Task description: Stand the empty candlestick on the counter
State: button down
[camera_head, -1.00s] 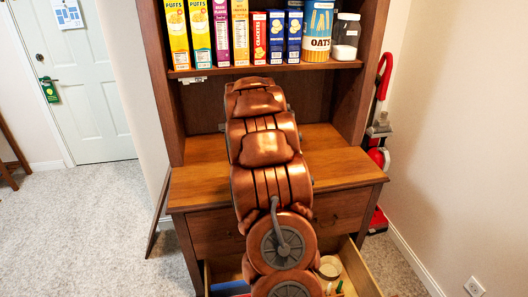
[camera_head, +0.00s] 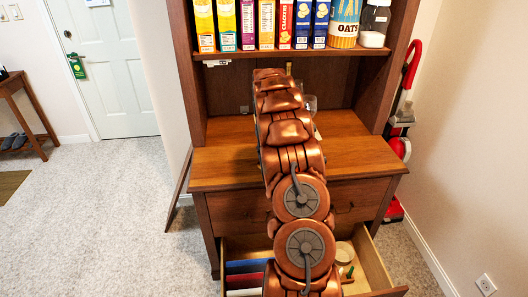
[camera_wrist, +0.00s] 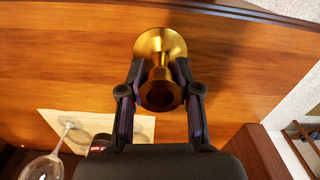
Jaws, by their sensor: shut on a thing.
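The candlestick (camera_wrist: 160,42) is brass-coloured, with a round flared base and a cup-like socket, and no candle shows in it. In the wrist view my gripper (camera_wrist: 160,70) is shut on it, one dark finger on each side. The socket is nearer the camera, and the base is farther off against the wooden counter (camera_wrist: 60,85). I cannot tell whether the base touches the wood. In the head view the counter (camera_head: 360,155) is the hutch's middle surface; my arm hides the gripper and the candlestick there.
A clear wine glass (camera_wrist: 42,163) and a dark labelled object (camera_wrist: 98,143) are by a pale mat (camera_wrist: 88,123) on the counter. An open drawer (camera_head: 375,268) juts out below. A red vacuum (camera_head: 402,150) stands at right.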

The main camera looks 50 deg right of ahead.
jog(key=shift+w+d+f+p, duration=0.15)
jog(key=shift+w+d+p, duration=0.25)
jog(key=shift+w+d, duration=0.55)
jog(key=shift+w+d+f+p, duration=0.1)
jog(key=shift+w+d+p, duration=0.3)
jog(key=shift+w+d, duration=0.55)
jog(key=shift+w+a, duration=0.15)
jog(key=shift+w, duration=0.1)
jog(key=shift+f+p, duration=0.8)
jog(key=shift+f, duration=1)
jog(key=c, duration=0.8)
grip_release()
jog(key=shift+f, duration=0.1)
notch_tip(320, 180, up, 12)
jog(key=b, duration=0.2)
jog(key=shift+b, duration=0.3)
